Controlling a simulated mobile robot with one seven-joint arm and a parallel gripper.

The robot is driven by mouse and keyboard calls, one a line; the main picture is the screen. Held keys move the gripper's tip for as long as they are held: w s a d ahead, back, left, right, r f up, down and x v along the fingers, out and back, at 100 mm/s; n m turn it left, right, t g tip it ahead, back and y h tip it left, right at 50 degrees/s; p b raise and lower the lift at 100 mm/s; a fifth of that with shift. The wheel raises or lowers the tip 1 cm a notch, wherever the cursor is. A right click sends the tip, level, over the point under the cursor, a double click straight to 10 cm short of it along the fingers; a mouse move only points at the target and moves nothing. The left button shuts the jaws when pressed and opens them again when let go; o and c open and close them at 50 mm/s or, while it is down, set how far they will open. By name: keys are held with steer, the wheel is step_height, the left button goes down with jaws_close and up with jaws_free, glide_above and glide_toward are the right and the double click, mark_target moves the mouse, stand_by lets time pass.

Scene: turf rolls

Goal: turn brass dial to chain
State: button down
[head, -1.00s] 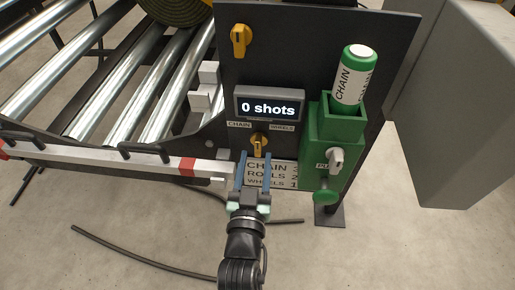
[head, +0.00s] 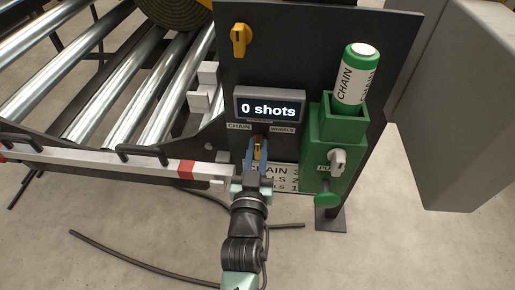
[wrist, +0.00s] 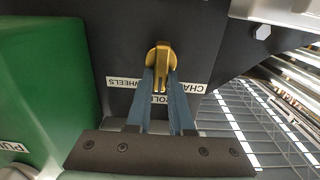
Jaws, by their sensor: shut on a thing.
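The brass dial (head: 258,145) sits on the dark panel under the "0 shots" display (head: 269,105). It also shows in the wrist view (wrist: 161,58), its handle upright in the picture and in line with the partly hidden ROLLS label (wrist: 158,99). The CHAIN label (head: 239,126) is to the dial's upper left in the head view, and the WHEELS label (head: 283,129) to its upper right. My gripper (head: 257,150) is shut on the dial's handle, one blue finger on each side. The fingers hide part of the dial in the head view.
A green dispenser box (head: 325,140) with a CHAIN canister (head: 355,80) stands close to the right of my gripper. A yellow knob (head: 239,40) is higher on the panel. A white rail (head: 120,161) with red bands and rollers (head: 130,95) lie left.

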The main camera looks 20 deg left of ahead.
steer(key=shift+n, duration=0.3)
steer(key=shift+s+a+f+n, duration=0.1)
steer(key=shift+a+n, duration=0.05)
steer(key=shift+n, duration=1.25)
steer(key=shift+a+f+n, duration=0.1)
steer(key=shift+a+n, duration=0.1)
steer(key=shift+n, duration=1.2)
steer(key=shift+s+a+f+n, duration=0.1)
steer(key=shift+a+n, duration=0.05)
steer(key=shift+n, duration=1.25)
steer(key=c, duration=0.8)
jaws_free()
steer(key=p+v, duration=0.1)
steer(key=v, duration=1.2)
steer(key=shift+r+p, duration=0.15)
steer(key=shift+p, duration=0.25)
